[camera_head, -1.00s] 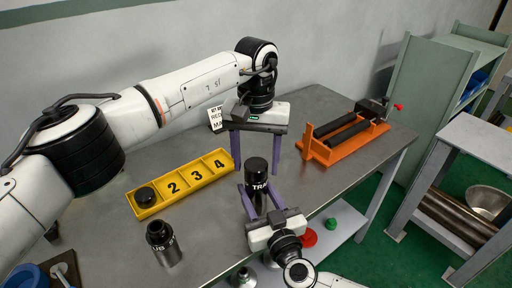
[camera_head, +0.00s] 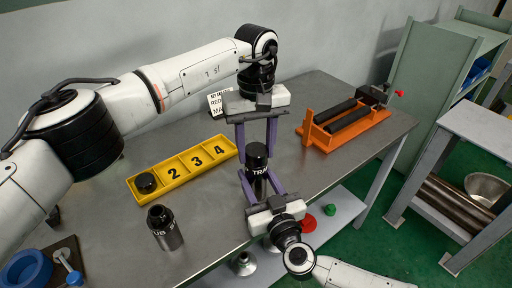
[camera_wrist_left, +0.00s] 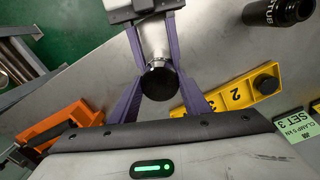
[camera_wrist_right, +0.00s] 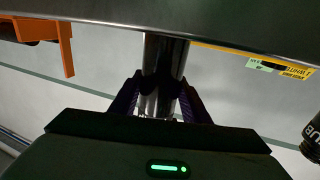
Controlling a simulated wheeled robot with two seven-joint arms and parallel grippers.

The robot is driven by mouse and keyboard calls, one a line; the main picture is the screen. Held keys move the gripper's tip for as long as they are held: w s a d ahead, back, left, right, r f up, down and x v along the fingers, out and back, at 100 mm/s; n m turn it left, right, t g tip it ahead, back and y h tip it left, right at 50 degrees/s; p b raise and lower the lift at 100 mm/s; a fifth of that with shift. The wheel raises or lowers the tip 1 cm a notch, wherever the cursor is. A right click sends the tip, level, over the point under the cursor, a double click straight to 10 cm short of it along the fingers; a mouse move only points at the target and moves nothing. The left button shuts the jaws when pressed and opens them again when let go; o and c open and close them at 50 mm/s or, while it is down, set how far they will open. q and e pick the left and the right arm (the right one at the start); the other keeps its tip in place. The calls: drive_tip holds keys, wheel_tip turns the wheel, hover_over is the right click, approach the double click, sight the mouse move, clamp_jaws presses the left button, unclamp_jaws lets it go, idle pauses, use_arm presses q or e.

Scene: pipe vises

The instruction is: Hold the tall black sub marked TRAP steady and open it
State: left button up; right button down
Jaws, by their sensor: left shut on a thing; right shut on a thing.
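The tall black sub marked TRAP (camera_head: 257,158) stands upright near the table's front edge in the head view. My left gripper (camera_head: 258,148) reaches down from above and is shut on the sub's upper part. In the left wrist view the round black top of the sub (camera_wrist_left: 160,82) sits between the purple fingers. My right gripper (camera_head: 258,192) comes from the front edge and is shut on the sub's lower part. In the right wrist view its fingers flank a shiny metal cylinder (camera_wrist_right: 162,80). The sub's base is partly hidden by the fingers.
A yellow numbered tray (camera_head: 185,174) with a black cap (camera_head: 146,182) in its first slot lies to the left. Another black sub (camera_head: 164,227) stands in front of it. An orange roller stand (camera_head: 342,126) is at the right. A sign (camera_head: 221,103) stands behind.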

use_arm(q)
drive_tip(key=n, duration=0.4)
drive_tip(key=shift+n, duration=0.3)
drive_tip(key=n, duration=0.4)
drive_tip(key=shift+n, duration=0.3)
drive_tip(key=n, duration=0.6)
drive_tip(key=shift+n, duration=0.3)
drive_tip(key=n, duration=0.6)
drive_tip(key=shift+r, duration=0.1)
drive_tip(key=n, duration=1.1)
drive_tip(key=shift+n, duration=0.3)
drive_tip(key=n, duration=0.4)
drive_tip(key=shift+r, duration=0.1)
drive_tip(key=n, duration=0.6)
drive_tip(key=shift+n, duration=0.4)
drive_tip(key=n, duration=0.6)
drive_tip(key=shift+n, duration=0.3)
drive_tip(key=n, duration=0.6)
drive_tip(key=shift+n, duration=0.3)
drive_tip(key=o, duration=1.2)
drive_tip(key=shift+c, duration=0.2)
